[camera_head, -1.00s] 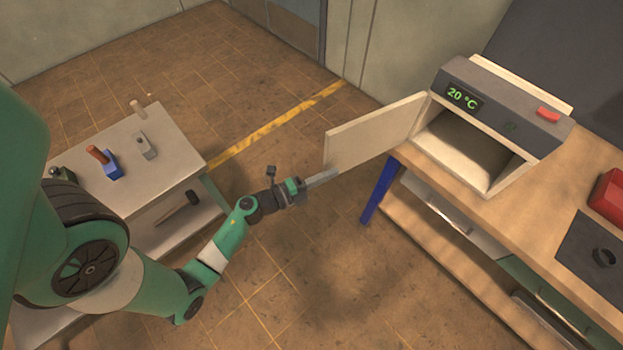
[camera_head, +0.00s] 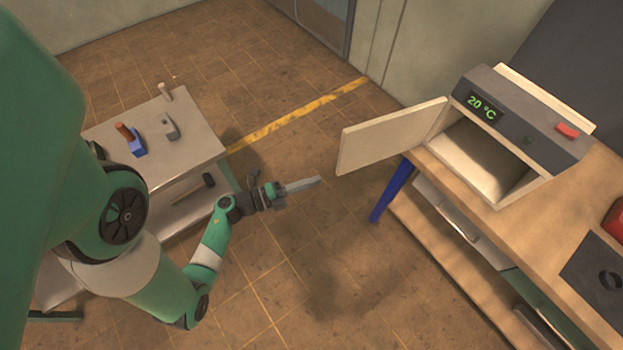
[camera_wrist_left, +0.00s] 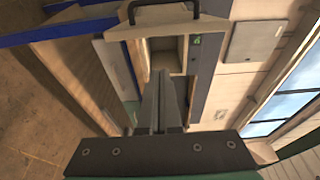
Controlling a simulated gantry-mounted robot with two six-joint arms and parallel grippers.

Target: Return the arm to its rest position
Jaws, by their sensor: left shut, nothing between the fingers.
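My left arm comes in from the left in the head view. Its gripper (camera_head: 303,185) is shut and empty, over the floor between the grey side table and the wooden bench. The fingers also show pressed together in the left wrist view (camera_wrist_left: 160,100). The fingertips point right, apart from the open door (camera_head: 390,138) of the chamber (camera_head: 530,130). The chamber stands on the bench with its front open and its display reading 20 °C. The open door with its dark handle (camera_wrist_left: 165,8) shows at the top of the left wrist view. My right gripper is not in view.
The wooden bench (camera_head: 500,230) bears a red object (camera_head: 615,218). The floor between is clear.

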